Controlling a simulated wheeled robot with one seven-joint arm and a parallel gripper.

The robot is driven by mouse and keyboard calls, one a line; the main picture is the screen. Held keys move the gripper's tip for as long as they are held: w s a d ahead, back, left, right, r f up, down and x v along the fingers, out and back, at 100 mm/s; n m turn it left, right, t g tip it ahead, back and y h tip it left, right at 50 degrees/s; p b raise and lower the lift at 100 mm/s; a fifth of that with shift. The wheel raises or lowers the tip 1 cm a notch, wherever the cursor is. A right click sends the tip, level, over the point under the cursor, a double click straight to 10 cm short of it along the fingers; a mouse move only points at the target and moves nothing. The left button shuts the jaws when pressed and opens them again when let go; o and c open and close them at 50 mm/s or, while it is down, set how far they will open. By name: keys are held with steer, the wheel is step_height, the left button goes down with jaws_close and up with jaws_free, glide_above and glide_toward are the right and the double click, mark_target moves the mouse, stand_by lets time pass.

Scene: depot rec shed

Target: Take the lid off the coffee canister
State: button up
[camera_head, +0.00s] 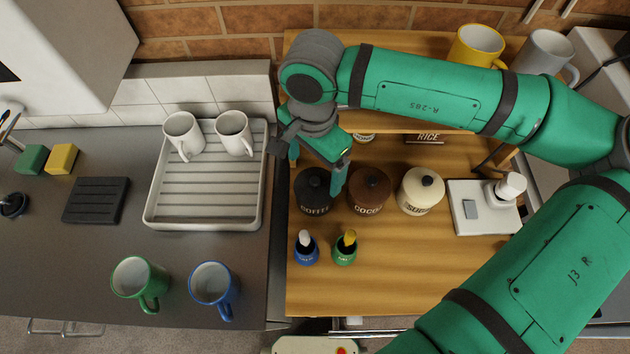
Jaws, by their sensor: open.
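The coffee canister (316,208) is black with white COFFEE lettering and stands on the wooden counter, left of the brown cocoa canister. Its black lid (313,182) with a knob sits on top. My gripper (317,176) hangs from above with its green fingers spread, one to the left of the canister and one near its right side. In this view the fingers lie around the lid area, but I cannot tell their height or any contact. The right finger partly covers the gap to the cocoa canister.
The brown cocoa canister (369,191) stands close on the right, with a cream canister (420,191) beyond it. Blue (306,251) and green (345,251) small pots stand in front. A drying rack (205,215) with two white mugs is left. A shelf (395,130) is behind.

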mark_target(315, 181)
step_height(315, 181, down, 5)
steer(key=shift+d, duration=0.15)
steer(key=c, duration=1.2)
